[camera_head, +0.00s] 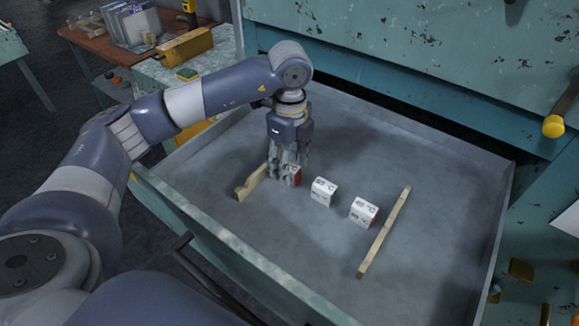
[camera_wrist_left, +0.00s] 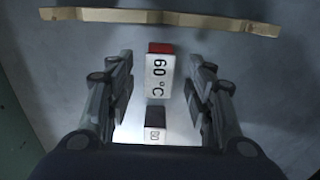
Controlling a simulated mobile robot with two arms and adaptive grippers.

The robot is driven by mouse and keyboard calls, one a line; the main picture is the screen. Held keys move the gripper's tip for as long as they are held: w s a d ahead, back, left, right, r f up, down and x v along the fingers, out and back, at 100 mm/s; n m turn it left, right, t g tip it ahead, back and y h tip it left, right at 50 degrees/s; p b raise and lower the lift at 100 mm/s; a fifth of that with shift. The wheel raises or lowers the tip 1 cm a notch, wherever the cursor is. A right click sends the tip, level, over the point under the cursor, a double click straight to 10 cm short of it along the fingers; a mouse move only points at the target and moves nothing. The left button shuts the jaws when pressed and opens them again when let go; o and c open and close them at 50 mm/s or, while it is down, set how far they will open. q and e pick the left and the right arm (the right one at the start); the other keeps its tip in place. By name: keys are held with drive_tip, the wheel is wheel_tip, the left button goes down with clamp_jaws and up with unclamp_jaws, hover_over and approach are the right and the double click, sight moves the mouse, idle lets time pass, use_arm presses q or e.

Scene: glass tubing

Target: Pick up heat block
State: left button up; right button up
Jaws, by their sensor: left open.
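My left gripper (camera_head: 287,168) points down into the open drawer at the left end of a row of heat blocks. In the left wrist view its two fingers (camera_wrist_left: 160,88) are spread, one on each side of a white heat block (camera_wrist_left: 159,76) marked 60 °C with a red end. A gap shows between each finger and the block. This block is partly hidden behind the fingers in the head view (camera_head: 296,178). Two more white heat blocks stand to its right, a middle one (camera_head: 323,190) and a right one (camera_head: 362,211) with a red side. My right gripper is not in view.
A wooden strip (camera_head: 250,184) lies left of the gripper, also across the top of the left wrist view (camera_wrist_left: 160,17). Another strip (camera_head: 384,232) lies right of the blocks. The drawer's front wall (camera_head: 240,258) rises on the near side. The drawer floor at right is clear.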

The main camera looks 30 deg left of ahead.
use_arm(q)
drive_tip(key=shift+f, duration=1.15)
clamp_jaws()
drive_tip(key=shift+r, duration=0.1)
